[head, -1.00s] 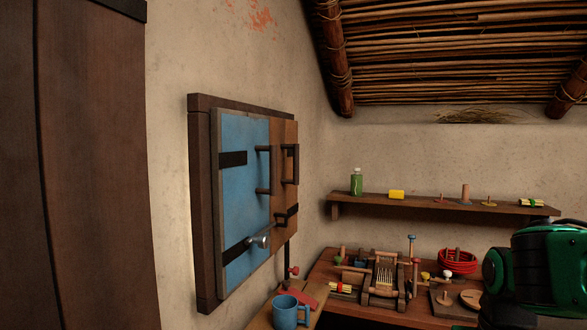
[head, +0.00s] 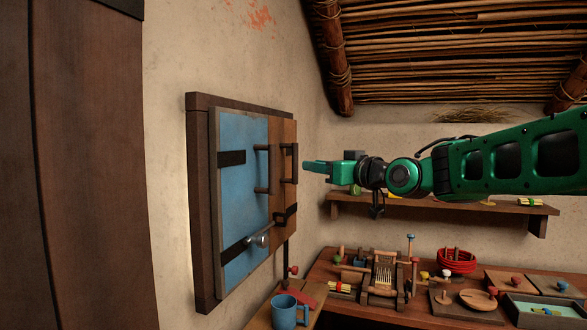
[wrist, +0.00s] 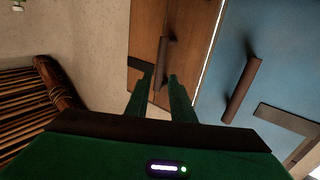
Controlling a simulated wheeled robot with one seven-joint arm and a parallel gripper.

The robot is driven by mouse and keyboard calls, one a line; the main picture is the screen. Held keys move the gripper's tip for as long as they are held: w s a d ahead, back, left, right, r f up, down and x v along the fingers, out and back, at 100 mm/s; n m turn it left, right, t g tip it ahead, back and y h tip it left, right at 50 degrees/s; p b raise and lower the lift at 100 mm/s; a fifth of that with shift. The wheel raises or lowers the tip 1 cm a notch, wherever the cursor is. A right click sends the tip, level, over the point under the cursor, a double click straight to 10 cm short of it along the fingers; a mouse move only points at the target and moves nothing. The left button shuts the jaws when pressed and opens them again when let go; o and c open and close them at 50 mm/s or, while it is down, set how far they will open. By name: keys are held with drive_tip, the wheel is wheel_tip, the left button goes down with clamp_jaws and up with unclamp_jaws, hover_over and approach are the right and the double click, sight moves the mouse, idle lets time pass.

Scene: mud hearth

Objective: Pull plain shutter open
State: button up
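The plain shutter (head: 280,128) is the bare brown wooden panel beside the blue shutter (head: 240,180) in the dark wall frame. Its dark upright bar handle (head: 295,163) stands out from the panel. The panel looks closed. In the head view my gripper (head: 307,166) is just right of this handle, level with it. In the wrist view the gripper (wrist: 157,80) is open, with the plain shutter (wrist: 145,35) ahead. The plain shutter's handle (wrist: 162,62) appears between the fingertips in line of sight. I cannot tell whether they touch it.
The blue shutter has its own dark handle (head: 262,168) and a metal latch bar (head: 264,236). A blue mug (head: 285,312) stands below the shutters. A cluttered bench (head: 340,305) and a wall shelf (head: 440,207) lie to the right. There is open air in front of the shutters.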

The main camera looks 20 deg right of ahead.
sight(297, 164)
drive_tip(key=x, duration=1)
drive_tip(key=shift+f, duration=0.1)
clamp_jaws()
